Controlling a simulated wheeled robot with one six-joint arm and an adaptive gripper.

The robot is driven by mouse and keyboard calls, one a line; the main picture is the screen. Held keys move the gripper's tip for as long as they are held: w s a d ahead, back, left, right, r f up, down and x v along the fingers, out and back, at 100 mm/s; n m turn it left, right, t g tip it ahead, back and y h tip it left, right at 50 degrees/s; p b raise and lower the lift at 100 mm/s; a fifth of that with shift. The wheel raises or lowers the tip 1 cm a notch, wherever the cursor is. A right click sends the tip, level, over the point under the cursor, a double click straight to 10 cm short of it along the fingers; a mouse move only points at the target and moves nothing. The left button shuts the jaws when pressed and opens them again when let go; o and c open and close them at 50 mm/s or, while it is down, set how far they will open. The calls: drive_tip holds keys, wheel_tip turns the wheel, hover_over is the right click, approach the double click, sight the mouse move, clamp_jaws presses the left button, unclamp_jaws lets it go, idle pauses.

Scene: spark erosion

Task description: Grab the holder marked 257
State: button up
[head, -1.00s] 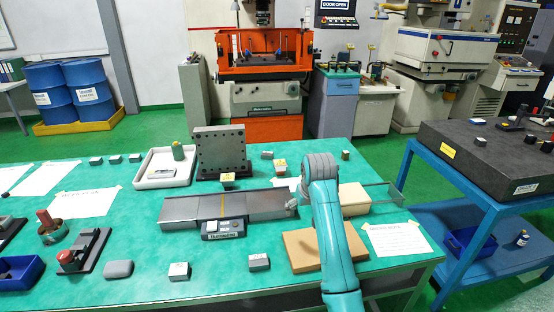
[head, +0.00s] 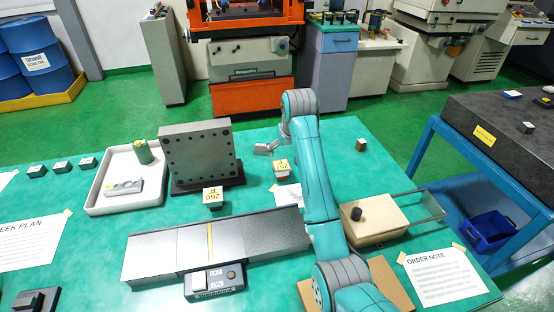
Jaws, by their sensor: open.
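A small block-shaped holder (head: 281,170) stands on the green table, right of the upright drilled plate. The small print on its yellowish top label looks like 257. A similar holder marked 260 (head: 212,197) stands in front of the drilled plate.
A grey sine-table-like block (head: 220,245) lies in front. A white tray (head: 100,195) is at left. Another small holder (head: 361,145) stands at right.

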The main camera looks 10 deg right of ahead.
sight(281, 165)
drive_tip(key=x, duration=0.5)
drive_tip(key=shift+w, duration=0.15)
drive_tip(key=shift+a+x, duration=0.15)
drive_tip(key=shift+x, duration=1.3)
drive_tip(key=shift+a+x, duration=0.15)
drive_tip(key=shift+x, duration=1.3)
clamp_jaws()
